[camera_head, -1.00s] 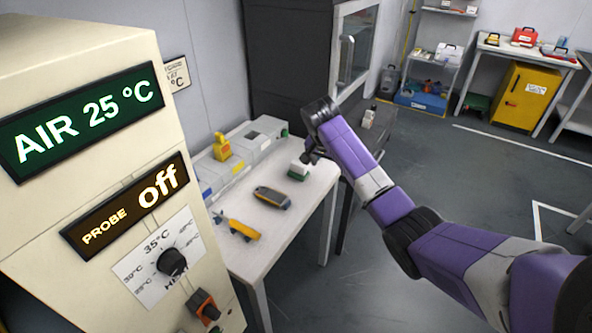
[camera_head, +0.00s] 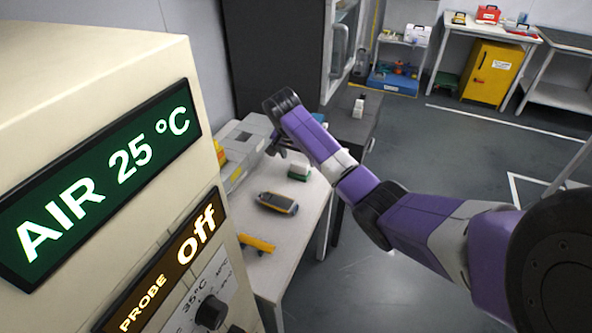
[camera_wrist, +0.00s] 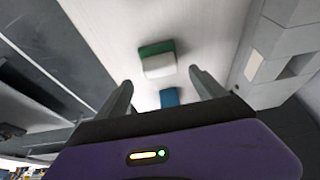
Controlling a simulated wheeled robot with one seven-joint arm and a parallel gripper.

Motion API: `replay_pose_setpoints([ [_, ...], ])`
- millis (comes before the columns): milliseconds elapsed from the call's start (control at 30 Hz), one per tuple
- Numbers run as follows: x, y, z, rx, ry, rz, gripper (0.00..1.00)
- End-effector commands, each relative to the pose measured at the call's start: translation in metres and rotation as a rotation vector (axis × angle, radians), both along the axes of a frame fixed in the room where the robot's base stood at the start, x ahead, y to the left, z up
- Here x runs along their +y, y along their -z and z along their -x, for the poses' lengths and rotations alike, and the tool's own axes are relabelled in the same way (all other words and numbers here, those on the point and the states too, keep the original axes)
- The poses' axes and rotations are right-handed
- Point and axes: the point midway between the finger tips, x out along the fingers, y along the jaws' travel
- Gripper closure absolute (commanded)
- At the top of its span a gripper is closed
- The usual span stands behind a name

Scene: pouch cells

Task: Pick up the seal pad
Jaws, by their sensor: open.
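A small block with a white part and a green part (camera_head: 299,172) stands on the white table (camera_head: 285,240); it may be the seal pad, but I cannot tell for sure. In the wrist view the block (camera_wrist: 158,60) shows just beyond and between the fingertips. My gripper (camera_wrist: 160,78) is open, with nothing between its fingers. In the head view my gripper (camera_head: 279,150) is over the table, a little left of and behind the block, partly hidden by my wrist. A blue object (camera_wrist: 170,97) lies between the fingers' lines of sight, lower in the wrist view.
A dark grey and yellow device (camera_head: 277,203) and a yellow tool (camera_head: 257,244) lie nearer on the table. A grey-white compartmented unit (camera_head: 243,145) runs along its left side. A cream cabinet with displays (camera_head: 110,50) fills the left foreground. Open floor (camera_head: 400,290) lies right.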

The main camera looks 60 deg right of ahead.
Motion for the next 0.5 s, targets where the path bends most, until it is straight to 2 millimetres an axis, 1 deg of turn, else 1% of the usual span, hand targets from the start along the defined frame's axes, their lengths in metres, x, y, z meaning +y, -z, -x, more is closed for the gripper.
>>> replay_pose_setpoints([
  [167,-0.006,0.016,0.000,0.003,0.001,0.000,0.20],
  [333,-0.014,0.041,-0.001,0.003,0.001,0.001,0.20],
  [500,-0.019,0.053,-0.002,0.000,0.000,0.001,0.20],
])
